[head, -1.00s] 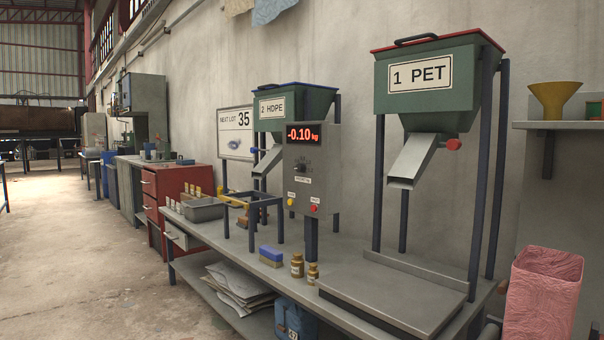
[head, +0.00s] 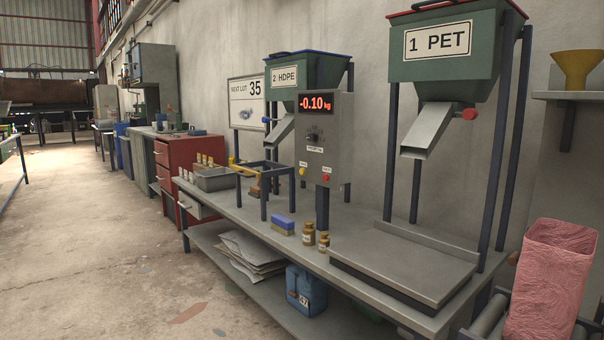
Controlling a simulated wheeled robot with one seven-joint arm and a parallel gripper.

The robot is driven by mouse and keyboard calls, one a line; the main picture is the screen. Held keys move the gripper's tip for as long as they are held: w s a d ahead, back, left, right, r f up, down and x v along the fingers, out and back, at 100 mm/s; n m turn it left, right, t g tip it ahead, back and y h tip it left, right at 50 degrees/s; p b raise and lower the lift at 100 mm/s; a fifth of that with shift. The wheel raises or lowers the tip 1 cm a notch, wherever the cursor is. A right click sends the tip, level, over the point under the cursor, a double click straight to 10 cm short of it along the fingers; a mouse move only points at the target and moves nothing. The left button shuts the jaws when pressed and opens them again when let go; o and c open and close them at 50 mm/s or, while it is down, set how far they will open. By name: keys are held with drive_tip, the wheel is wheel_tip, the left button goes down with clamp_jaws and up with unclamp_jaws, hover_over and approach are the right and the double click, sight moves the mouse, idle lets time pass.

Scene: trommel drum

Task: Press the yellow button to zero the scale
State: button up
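The yellow button (head: 302,171) is on the lower left of the grey control panel (head: 331,150), with a red button (head: 325,178) to its right. The panel stands on a post at the bench, and its red display (head: 316,103) reads -0.10 kg. A dark knob (head: 313,138) sits below the display. The flat grey scale plate (head: 405,265) is on the bench under the 1 PET hopper (head: 445,50) and looks empty. My gripper is not in view.
On the bench (head: 290,240) are two small brown jars (head: 316,238), a blue-topped block (head: 283,225) and a grey tray (head: 215,180). A pink bin (head: 550,280) stands at the right. A blue canister (head: 306,290) is on the lower shelf. The floor at left is open.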

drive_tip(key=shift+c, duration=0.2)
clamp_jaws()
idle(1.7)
